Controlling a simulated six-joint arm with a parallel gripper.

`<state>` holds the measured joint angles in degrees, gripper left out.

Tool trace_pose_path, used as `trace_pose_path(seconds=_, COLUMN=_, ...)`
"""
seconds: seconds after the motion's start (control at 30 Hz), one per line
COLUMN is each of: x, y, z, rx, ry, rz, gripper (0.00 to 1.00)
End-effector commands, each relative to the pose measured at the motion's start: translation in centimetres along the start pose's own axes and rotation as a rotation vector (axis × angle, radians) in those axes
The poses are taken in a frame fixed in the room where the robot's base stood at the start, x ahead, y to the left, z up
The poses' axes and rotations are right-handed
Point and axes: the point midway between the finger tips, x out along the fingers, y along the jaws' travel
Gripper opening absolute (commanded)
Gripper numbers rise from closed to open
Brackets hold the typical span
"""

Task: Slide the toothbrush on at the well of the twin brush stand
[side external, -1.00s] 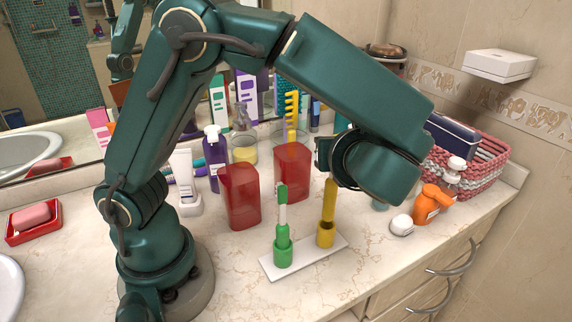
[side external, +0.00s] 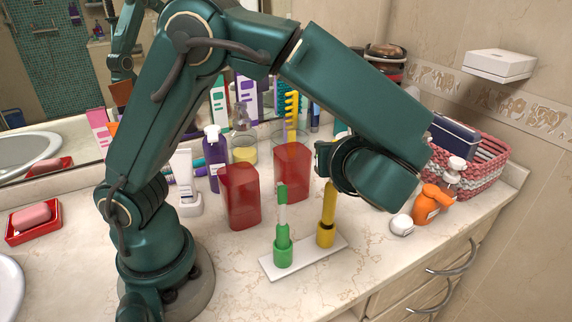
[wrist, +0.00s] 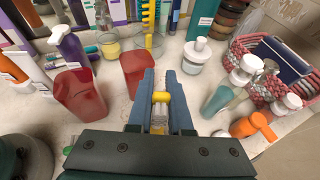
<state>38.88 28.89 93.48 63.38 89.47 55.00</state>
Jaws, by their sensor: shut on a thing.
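The twin brush stand (side external: 300,262) is a white plate with a green well (side external: 283,253) and a yellow well (side external: 325,238). A green toothbrush (side external: 282,215) stands upright in the green well. My gripper (wrist: 160,102) is shut on the yellow toothbrush (side external: 329,202); its yellow and white upper part (wrist: 159,98) shows between the fingers in the wrist view. The yellow handle hangs nearly upright, its lower end at the dark mouth of the yellow well. I cannot tell how deep it sits. In the side view my wrist hides most of the fingers.
Two red tumblers (side external: 240,198) (side external: 292,175) stand behind the stand. A white jar (side external: 402,225), an orange bottle (side external: 428,205) and a pink woven basket (side external: 485,165) are to the right. The counter in front of the stand is clear.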

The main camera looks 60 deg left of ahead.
Motion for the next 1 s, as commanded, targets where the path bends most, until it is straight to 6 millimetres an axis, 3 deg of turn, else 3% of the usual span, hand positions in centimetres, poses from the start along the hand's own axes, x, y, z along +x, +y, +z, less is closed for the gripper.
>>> trace_pose_path(seconds=1.0, x=0.9, y=0.0, z=-2.2, rx=0.001, ry=-0.001, rz=0.001, gripper=0.0)
